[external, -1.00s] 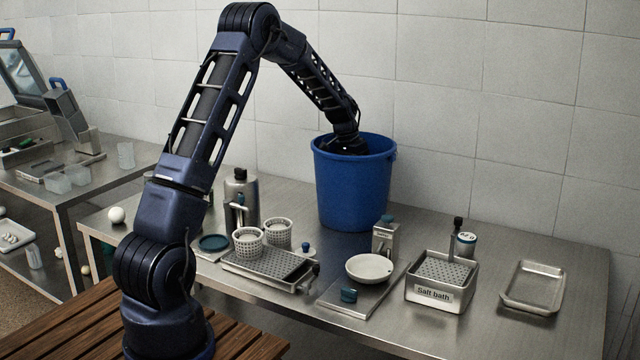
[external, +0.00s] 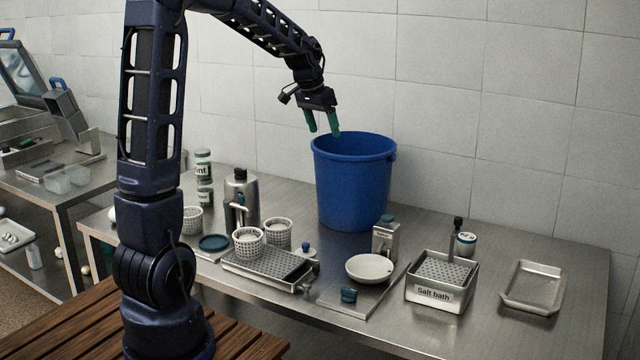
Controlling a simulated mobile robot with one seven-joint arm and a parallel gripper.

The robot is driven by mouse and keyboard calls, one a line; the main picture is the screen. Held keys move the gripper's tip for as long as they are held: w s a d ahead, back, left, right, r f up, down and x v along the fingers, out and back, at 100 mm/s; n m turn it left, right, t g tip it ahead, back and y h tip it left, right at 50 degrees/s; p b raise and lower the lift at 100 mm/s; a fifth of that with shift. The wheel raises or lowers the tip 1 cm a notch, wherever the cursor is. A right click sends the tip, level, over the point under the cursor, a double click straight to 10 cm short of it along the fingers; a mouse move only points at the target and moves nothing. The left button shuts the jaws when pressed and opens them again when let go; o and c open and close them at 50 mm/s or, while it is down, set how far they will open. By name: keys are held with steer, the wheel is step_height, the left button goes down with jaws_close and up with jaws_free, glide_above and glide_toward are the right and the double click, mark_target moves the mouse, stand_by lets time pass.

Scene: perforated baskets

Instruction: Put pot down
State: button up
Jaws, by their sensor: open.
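My gripper (external: 323,131) is open, with two green fingers pointing down and nothing between them. It is just above the left part of the rim of a tall blue bucket (external: 352,188), which stands upright at the back of the steel table. The inside of the bucket is hidden by its wall, so I cannot tell what lies in it. I cannot single out a thing that is surely the pot. A steel canister (external: 240,202) with a handle stands left of the bucket. Small white perforated baskets (external: 249,245) stand upright on and beside a perforated tray (external: 268,266).
A white dish (external: 369,269) rests right of the perforated tray. A steel box labelled "Salt bath" (external: 434,294) and an empty shallow tray (external: 533,288) are farther right. Labelled jars (external: 204,166) stand at the back left. Bare table lies right of the bucket.

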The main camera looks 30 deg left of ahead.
steer(key=s+a+r+n, duration=0.1)
steer(key=s+r, duration=0.2)
steer(key=s, duration=0.6)
steer(key=s+a+r+n, duration=0.1)
steer(key=s+r, duration=0.2)
steer(key=s, duration=0.7)
steer(key=s+a+f+n+t+y, duration=0.1)
steer(key=s+f, duration=0.2)
steer(key=s, duration=1.4)
steer(key=shift+a+n+t+y, duration=0.15)
steer(key=shift+n+t+y, duration=0.15)
steer(key=shift+t, duration=0.1)
